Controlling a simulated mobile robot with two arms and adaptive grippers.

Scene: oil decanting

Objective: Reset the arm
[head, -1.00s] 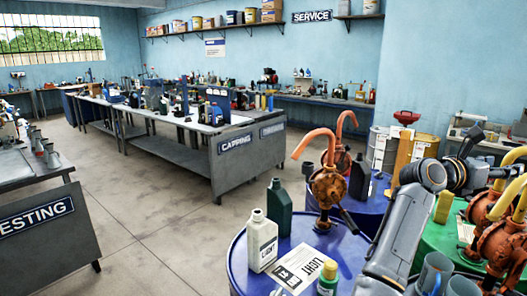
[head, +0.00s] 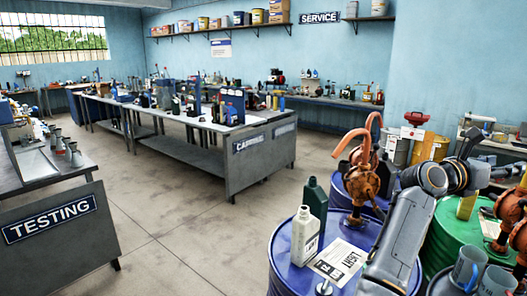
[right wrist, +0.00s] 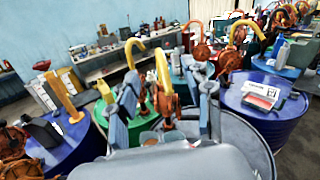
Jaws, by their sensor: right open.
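My right arm (head: 403,235) rises from the lower right of the head view and bends at a grey elbow joint. Its black wrist parts lie to the right, in front of the drums. In the right wrist view my right gripper (right wrist: 163,92) has its two blue-grey fingers spread wide, with nothing held between them. Behind the fingers are a green drum (right wrist: 139,126) and a yellow hose (right wrist: 163,66). My left gripper is not in view.
The floor (head: 180,215) before the capping bench is clear.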

